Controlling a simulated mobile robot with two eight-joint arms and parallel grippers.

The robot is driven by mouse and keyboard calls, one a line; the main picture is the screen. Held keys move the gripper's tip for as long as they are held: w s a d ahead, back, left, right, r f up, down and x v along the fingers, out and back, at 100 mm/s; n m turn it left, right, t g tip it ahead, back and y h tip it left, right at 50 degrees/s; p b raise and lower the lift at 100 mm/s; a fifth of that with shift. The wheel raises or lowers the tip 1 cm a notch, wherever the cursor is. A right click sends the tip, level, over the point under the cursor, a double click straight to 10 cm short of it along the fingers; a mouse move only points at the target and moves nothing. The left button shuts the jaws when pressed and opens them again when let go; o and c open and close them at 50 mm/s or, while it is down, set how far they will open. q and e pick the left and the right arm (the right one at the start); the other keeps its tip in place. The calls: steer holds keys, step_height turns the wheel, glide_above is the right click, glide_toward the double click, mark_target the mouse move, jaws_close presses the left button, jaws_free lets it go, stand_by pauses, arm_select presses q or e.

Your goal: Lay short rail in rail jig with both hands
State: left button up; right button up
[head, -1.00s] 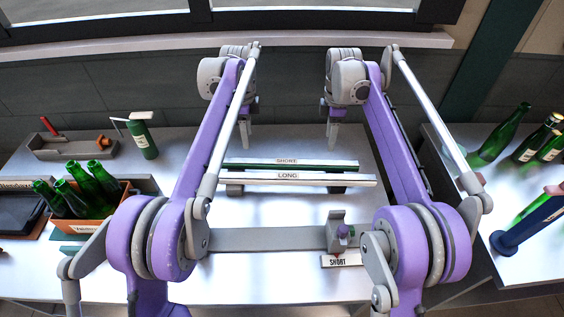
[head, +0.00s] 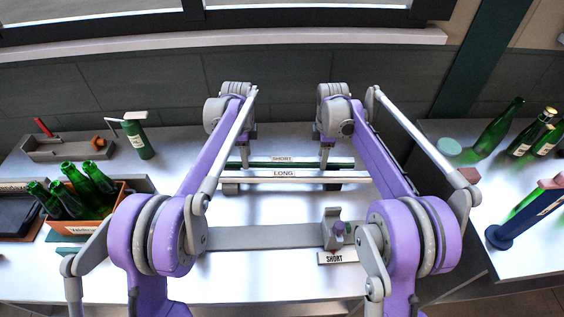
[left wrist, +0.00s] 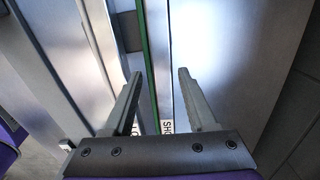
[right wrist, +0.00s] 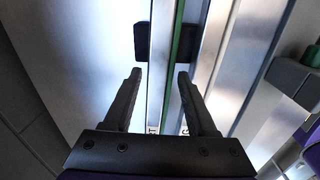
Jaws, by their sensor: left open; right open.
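The short rail (head: 305,160), with a green strip and a SHORT label, lies at the back of the table. The long rail (head: 325,174), labelled LONG, lies parallel in front of it. My left gripper (head: 244,158) is open over the short rail's left part; in the left wrist view the short rail (left wrist: 158,50) runs between its fingers. My right gripper (head: 325,158) is open over the right part; in the right wrist view the short rail (right wrist: 162,60) runs between its fingers. The rail jig (head: 265,236) is a grey bar in front, with an upright stop at its right end.
A SHORT label plate (head: 338,258) lies before the jig stop. More bottles (head: 497,130) stand on the right table.

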arm_select(q)
steer(key=shift+f, duration=0.55)
arm_select(e)
steer(key=shift+f, duration=0.55)
arm_select(q)
jaws_close()
arm_select(e)
jaws_close()
stand_by(0.4)
